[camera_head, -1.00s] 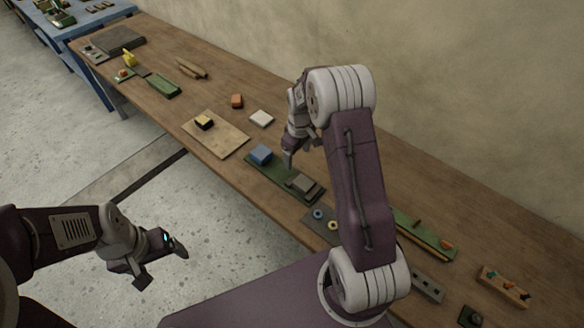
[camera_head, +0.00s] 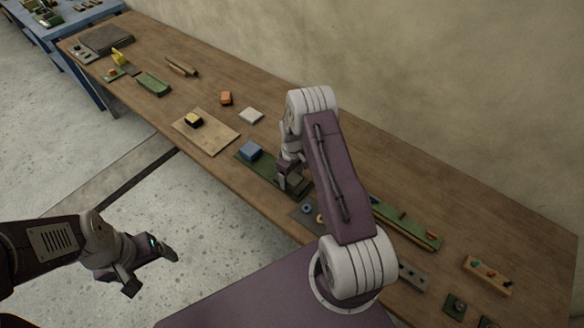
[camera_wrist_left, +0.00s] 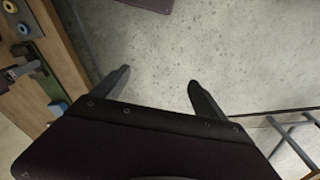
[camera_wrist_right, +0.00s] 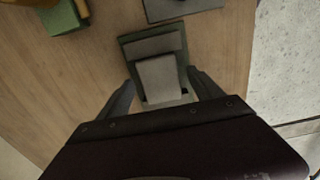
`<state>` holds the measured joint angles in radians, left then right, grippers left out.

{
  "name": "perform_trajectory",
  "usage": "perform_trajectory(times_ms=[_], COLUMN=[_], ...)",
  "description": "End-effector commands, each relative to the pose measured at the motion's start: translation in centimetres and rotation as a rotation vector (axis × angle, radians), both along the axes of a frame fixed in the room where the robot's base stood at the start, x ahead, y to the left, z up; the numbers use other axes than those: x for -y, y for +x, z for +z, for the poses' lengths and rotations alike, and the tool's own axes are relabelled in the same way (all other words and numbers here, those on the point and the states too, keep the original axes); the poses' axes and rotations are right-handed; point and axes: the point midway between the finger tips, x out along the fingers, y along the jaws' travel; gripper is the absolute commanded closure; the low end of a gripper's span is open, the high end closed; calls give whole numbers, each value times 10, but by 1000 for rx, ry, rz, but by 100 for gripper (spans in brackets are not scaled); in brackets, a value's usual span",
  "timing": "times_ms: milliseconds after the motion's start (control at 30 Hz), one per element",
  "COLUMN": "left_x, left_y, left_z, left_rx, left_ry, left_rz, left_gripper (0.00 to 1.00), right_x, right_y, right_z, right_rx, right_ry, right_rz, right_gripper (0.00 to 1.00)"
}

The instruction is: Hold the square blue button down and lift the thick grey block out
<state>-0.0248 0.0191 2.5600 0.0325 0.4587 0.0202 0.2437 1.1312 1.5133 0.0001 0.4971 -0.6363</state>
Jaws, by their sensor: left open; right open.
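The square blue button (camera_head: 250,150) stands up at one end of a narrow dark green base (camera_head: 257,170); no gripper touches it. It also shows at the left edge of the left wrist view (camera_wrist_left: 58,108). The thick grey block (camera_wrist_right: 160,78) is at the base's other end. My right gripper (camera_wrist_right: 160,80) is open, with a finger on each side of the block; I cannot tell whether they touch it. In the head view the right gripper largely hides the block. My left gripper (camera_head: 150,272) is open and empty over the floor, away from the table.
A board with a yellow-topped block (camera_head: 193,120), a white square (camera_head: 251,115) and an orange block (camera_head: 226,97) lie beyond the button. A plate with small rings (camera_head: 306,208) and a long green tray (camera_head: 415,225) lie on the near side. The table edge is close to the base.

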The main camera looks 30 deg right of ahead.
Motion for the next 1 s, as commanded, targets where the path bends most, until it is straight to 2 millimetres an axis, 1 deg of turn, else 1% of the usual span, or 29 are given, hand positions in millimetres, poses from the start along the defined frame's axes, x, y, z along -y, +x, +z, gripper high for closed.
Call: perform_trajectory(times_ms=[133, 367, 467, 500, 567, 600, 633, 667, 700, 767, 800, 867, 900, 933, 1000], left_x=[0, 0, 0, 0, 0, 0, 0, 0, 0, 0, 0, 0, 0, 0, 0], left_y=[0, 0, 0, 0, 0, 0, 0, 0, 0, 0, 0, 0, 0, 0, 0], left_z=[2, 1, 1, 1, 1, 1, 1, 1, 1, 1, 1, 1, 1, 1, 1], left_rx=[0, 0, 0, 0, 0, 0, 0, 0, 0, 0, 0, 0, 0, 0, 0], left_ry=[0, 0, 0, 0, 0, 0, 0, 0, 0, 0, 0, 0, 0, 0, 0], left_rz=[0, 0, 0, 0, 0, 0, 0, 0, 0, 0, 0, 0, 0, 0, 0], left_gripper=[17, 17, 17, 17, 17, 17, 17, 25, 36, 53, 64, 81, 92, 100, 100], right_x=[0, 0, 0, 0, 0, 0, 0, 0, 0, 0, 0, 0, 0, 0, 0], right_y=[-1, 0, 0, 0, 0, 0, 0, 0, 0, 0, 0, 0, 0, 0, 0], right_z=[-10, -11, -11, -11, -11, -11, -11, -11, -11, -11, -11, -11, -11, -11, -11], right_rx=[-1, 0, 0, 0, 0, 0, 0, 0, 0, 0, 0, 0, 0, 0, 0], right_ry=[1, 0, 0, 0, 0, 0, 0, 0, 0, 0, 0, 0, 0, 0, 0], right_rz=[0, 0, 0, 0, 0, 0, 0, 0, 0, 0, 0, 0, 0, 0, 0], right_gripper=[25, 25, 50, 61, 77, 89, 97, 97, 97, 97, 97, 97, 97, 97, 97])
